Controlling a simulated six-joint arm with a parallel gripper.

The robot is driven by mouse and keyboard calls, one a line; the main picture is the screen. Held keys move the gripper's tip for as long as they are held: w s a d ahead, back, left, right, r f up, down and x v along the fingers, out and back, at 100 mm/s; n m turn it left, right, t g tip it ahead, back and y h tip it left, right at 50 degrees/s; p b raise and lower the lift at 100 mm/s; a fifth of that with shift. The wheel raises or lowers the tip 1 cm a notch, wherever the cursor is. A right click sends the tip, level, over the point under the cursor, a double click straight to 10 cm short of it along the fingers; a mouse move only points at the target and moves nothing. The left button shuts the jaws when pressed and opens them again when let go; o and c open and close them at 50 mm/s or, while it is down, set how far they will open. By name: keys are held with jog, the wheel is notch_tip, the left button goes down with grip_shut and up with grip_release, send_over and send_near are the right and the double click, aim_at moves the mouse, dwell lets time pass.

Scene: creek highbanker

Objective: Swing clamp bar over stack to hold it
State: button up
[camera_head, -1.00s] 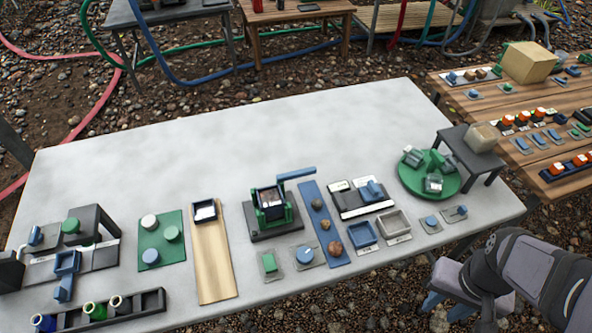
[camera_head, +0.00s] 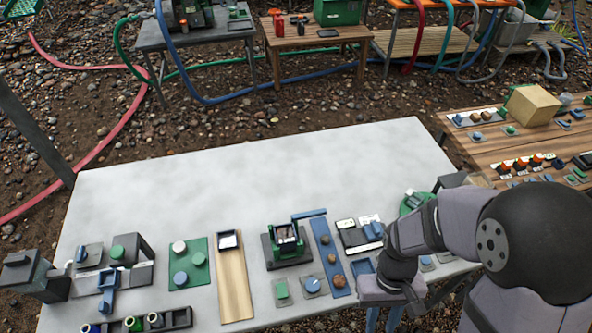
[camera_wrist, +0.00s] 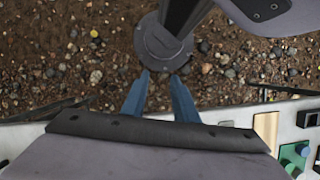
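The clamp bar (camera_head: 310,214) is a blue bar at the top right corner of a small green and black fixture, swung out to the right. The stack (camera_head: 286,233) sits in the green frame of this fixture, on a dark base plate (camera_head: 290,257); its layers are too small to tell apart. My gripper (camera_head: 385,320) hangs at the table's front edge, to the right of and nearer than the fixture, its blue fingers partly cut off by the picture's bottom. In the wrist view my gripper (camera_wrist: 160,78) shows two blue fingers apart, with nothing between them, above gravel.
A blue strip with brown stones (camera_head: 329,255) lies right of the fixture, and a wooden board (camera_head: 233,285) left of it. My arm hides part of the table's right side and the green turntable (camera_head: 414,202). The back of the grey table (camera_head: 270,165) is clear.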

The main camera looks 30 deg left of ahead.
jog(key=w+a+n+t+p, duration=0.1)
jog(key=w+a+n+p, duration=0.3)
jog(key=a, duration=0.8)
jog(key=w+a+m+t+p, duration=0.1)
jog(key=w+a+p, duration=0.35)
jog(key=a, duration=0.75)
jog(key=w+a+r+t+y+b, duration=0.1)
jog(key=w+a+r+y, duration=0.1)
jog(key=w+a+r, duration=0.5)
jog(key=shift+w+a+r+m+b, duration=0.35)
jog(key=shift+w+a, duration=0.1)
jog(key=shift+a, duration=0.15)
jog(key=shift+f, duration=0.15)
